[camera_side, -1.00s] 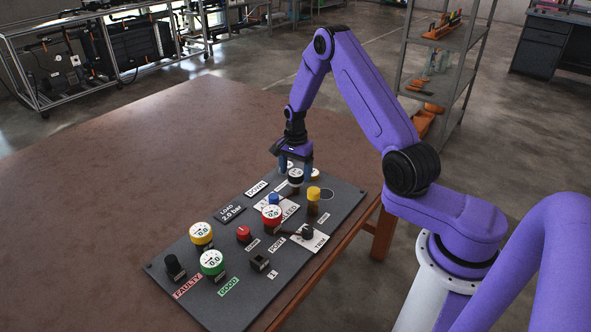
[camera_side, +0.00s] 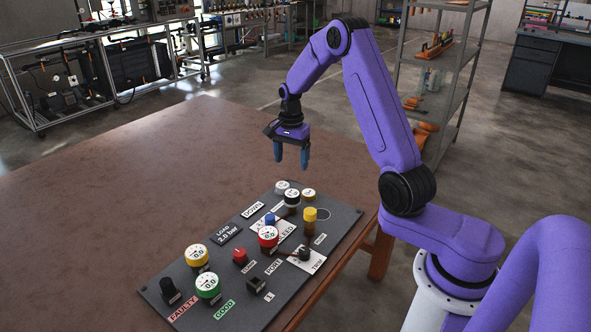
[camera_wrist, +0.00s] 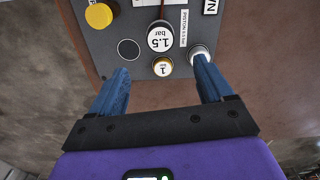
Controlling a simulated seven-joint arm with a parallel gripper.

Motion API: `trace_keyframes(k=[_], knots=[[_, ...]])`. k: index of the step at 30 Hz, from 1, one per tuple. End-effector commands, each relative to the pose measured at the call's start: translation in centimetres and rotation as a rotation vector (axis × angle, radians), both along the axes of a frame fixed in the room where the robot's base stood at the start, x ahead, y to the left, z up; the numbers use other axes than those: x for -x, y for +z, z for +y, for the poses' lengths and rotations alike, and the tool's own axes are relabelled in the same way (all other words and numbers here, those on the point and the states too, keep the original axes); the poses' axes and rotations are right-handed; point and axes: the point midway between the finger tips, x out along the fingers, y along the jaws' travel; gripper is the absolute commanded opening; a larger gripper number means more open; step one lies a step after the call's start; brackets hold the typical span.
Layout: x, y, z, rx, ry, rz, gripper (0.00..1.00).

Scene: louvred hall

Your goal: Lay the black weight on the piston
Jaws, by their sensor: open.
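The black weight (camera_side: 291,198) has a white top, which reads 1.5 bar in the wrist view (camera_wrist: 160,38). It appears to sit level on the piston, whose brownish stem (camera_side: 291,211) shows under it in the side view; the contact itself is hidden. The piston label (camera_wrist: 183,28) lies beside it. My gripper (camera_side: 291,165) is open and empty, pointing down above the far end of the panel, clear of the weight.
A yellow-rimmed weight (camera_wrist: 162,66) and a silver weight (camera_wrist: 198,50) stand close by; a finger partly covers the silver one. A dark round spot (camera_wrist: 128,49) is empty. The panel (camera_side: 245,311) also carries gauges, knobs and a yellow cap (camera_side: 309,214). The table (camera_side: 100,210) is bare at left.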

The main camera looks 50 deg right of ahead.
Motion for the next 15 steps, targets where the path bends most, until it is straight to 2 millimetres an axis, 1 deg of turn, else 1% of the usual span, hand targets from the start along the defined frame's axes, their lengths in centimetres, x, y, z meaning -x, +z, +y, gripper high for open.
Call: trace_keyframes(k=[2,5,8,11,15], knots=[[-0.1,0.5,0.4,0.001,0.019,-0.002,0.8],[-0.2,1.1,1.8,0.001,0.088,-0.002,0.8],[-0.2,2.1,4.2,0.001,0.212,-0.005,0.8],[0.3,3.2,7.0,0.002,0.363,-0.007,0.8],[1.7,4.6,10.7,0.003,0.576,-0.009,0.8]])
